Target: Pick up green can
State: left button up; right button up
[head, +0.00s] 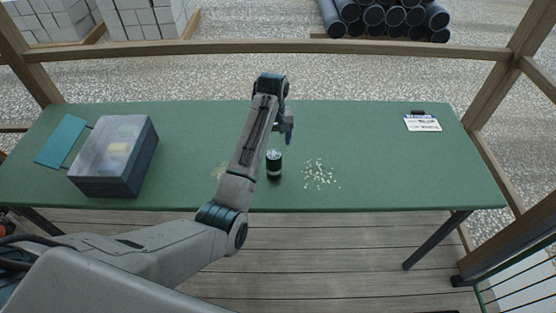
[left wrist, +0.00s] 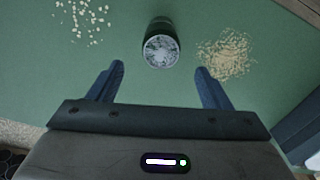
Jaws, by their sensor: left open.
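A dark green can (head: 273,165) with a silver top and a pale band stands upright on the green table (head: 400,165), near its front edge and right of my left forearm. My left gripper (head: 286,130) hangs over the table, behind and above the can. In the left wrist view the can (left wrist: 161,45) stands beyond the fingertips, roughly centred between them. My left gripper (left wrist: 160,80) is open and empty there, with a clear gap between fingers and can. My right gripper is in neither view.
White crumbs (head: 319,175) lie right of the can, and a tan scatter (left wrist: 226,54) lies on its other side. A dark box with a cloudy lid (head: 117,155) and a teal sheet (head: 62,140) are at the left. A clipboard (head: 422,123) lies far right.

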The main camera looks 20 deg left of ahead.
aim_at(273, 153)
pick_arm(q)
notch_tip(273, 153, down, 4)
jog(key=shift+s+r+p, duration=0.1)
jog(key=shift+r+p, duration=0.15)
jog(key=shift+p, duration=0.3)
jog(key=shift+s+f, duration=0.25)
jog(key=shift+f, duration=0.35)
jog(key=shift+f+p, duration=0.3)
jog(key=shift+p, duration=0.15)
notch_tip(273, 153, down, 4)
jog(key=shift+d+r+p, duration=0.1)
jog(key=shift+p, duration=0.8)
jog(key=shift+f, duration=0.55)
jog(key=c, duration=0.9)
jog(key=shift+c, duration=0.8)
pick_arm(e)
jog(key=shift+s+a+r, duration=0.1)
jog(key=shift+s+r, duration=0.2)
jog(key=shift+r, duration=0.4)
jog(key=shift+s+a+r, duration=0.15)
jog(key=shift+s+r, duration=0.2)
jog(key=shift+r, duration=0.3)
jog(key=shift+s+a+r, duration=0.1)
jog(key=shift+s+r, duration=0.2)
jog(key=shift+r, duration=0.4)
